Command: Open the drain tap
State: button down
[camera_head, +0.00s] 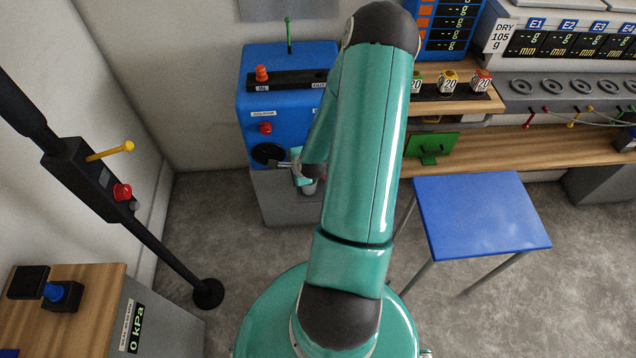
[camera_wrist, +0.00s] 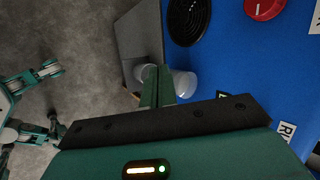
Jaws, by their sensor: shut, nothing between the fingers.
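The blue machine (camera_head: 285,105) stands against the back wall on a grey base, and its blue face (camera_wrist: 235,65) fills the right of the wrist view. My gripper (camera_wrist: 158,72) is shut and empty, low in front of this face. A pale, rounded fitting (camera_wrist: 184,84) shows right beside the fingers, partly hidden by them. It may be the drain tap, but I cannot tell, nor whether the fingers touch it. In the head view my own arm covers much of the machine's lower right.
A red knob (camera_wrist: 264,8) and a black round grille (camera_wrist: 189,18) are on the blue face. A blue-topped table (camera_head: 482,215) stands to the right. A black pole (camera_head: 165,255) with a yellow lever (camera_head: 110,152) stands to the left. The grey floor between is clear.

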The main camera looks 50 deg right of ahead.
jog(key=s+d+f+m+h, duration=0.1)
jog(key=s+f+m+h, duration=0.2)
jog(key=m, duration=0.7)
jog(key=s+d+f+m+h, duration=0.1)
jog(key=s+f+m+h, duration=0.2)
jog(key=s+f+m, duration=0.3)
notch_tip(320, 180, down, 7)
jog(key=m, duration=0.4)
jog(key=shift+s+r+m+t, duration=0.2)
jog(key=shift+s+m+t, duration=0.1)
jog(key=shift+s+m, duration=0.1)
jog(key=x, duration=1)
jog(key=shift+w+d+r, duration=0.15)
jog(key=shift+r, duration=0.85)
jog(key=shift+w+d+r, duration=0.15)
jog(key=shift+r, duration=0.9)
